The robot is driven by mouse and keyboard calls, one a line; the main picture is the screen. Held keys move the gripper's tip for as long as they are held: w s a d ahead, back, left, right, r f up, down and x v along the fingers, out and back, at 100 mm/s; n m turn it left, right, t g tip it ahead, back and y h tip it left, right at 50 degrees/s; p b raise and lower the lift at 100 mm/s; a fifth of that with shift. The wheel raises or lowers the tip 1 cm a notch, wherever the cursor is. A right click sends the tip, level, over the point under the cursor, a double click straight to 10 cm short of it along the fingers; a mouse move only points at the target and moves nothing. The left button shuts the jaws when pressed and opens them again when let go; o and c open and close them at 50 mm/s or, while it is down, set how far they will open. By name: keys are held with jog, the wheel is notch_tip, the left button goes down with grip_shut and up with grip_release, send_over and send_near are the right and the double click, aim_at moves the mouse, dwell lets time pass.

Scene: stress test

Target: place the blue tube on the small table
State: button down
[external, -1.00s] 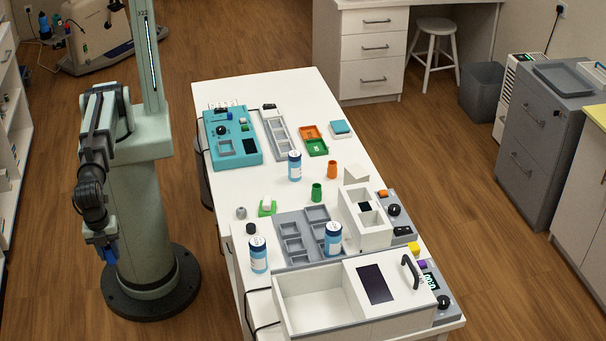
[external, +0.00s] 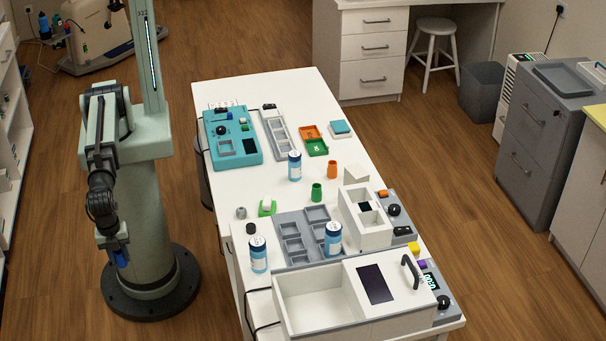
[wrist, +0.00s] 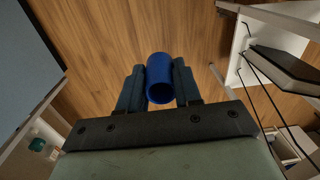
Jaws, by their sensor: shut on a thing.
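The blue tube (wrist: 159,80) is between the two fingers of my gripper (wrist: 159,88) in the wrist view, with its open end facing the camera. My gripper is shut on it. In the external view my gripper (external: 118,250) hangs low beside my column, left of the long white table, and the blue tube (external: 121,259) shows as a small blue patch there. Bare wooden floor lies beneath the tube in the wrist view. I cannot tell which thing is the small table.
The long white table (external: 270,90) holds a teal device (external: 233,147), blue-white bottles (external: 295,166), a green cup (external: 317,192), an orange cup (external: 332,169), a grey compartment tray (external: 305,215) and a white open box (external: 315,300). A shelf (external: 10,150) stands at the far left.

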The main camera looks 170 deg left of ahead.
jog(key=w+a+r+n, duration=0.3)
jog(key=w+a+r, duration=0.4)
jog(key=w+a, duration=0.25)
jog(key=w+a+r+n, duration=0.2)
jog(key=w+a+r, duration=0.5)
jog(key=a, duration=0.4)
jog(key=w+a+r+n, duration=0.25)
jog(key=a+r, duration=0.45)
jog(key=a, duration=0.4)
jog(key=w+a+r+n, duration=0.2)
jog(key=w+a+r, duration=0.2)
jog(key=a+r, duration=0.55)
jog(key=f, duration=0.6)
jog(key=a+f, duration=0.1)
jog(key=f, duration=0.5)
jog(key=a+f, duration=0.1)
jog(key=f, duration=0.6)
jog(key=shift+s+f, duration=0.1)
jog(key=shift+s, duration=0.05)
jog(key=c, duration=0.8)
grip_release()
jog(key=shift+f, duration=0.1)
notch_tip(320, 180, up, 12)
jog(key=shift+d+r, duration=0.15)
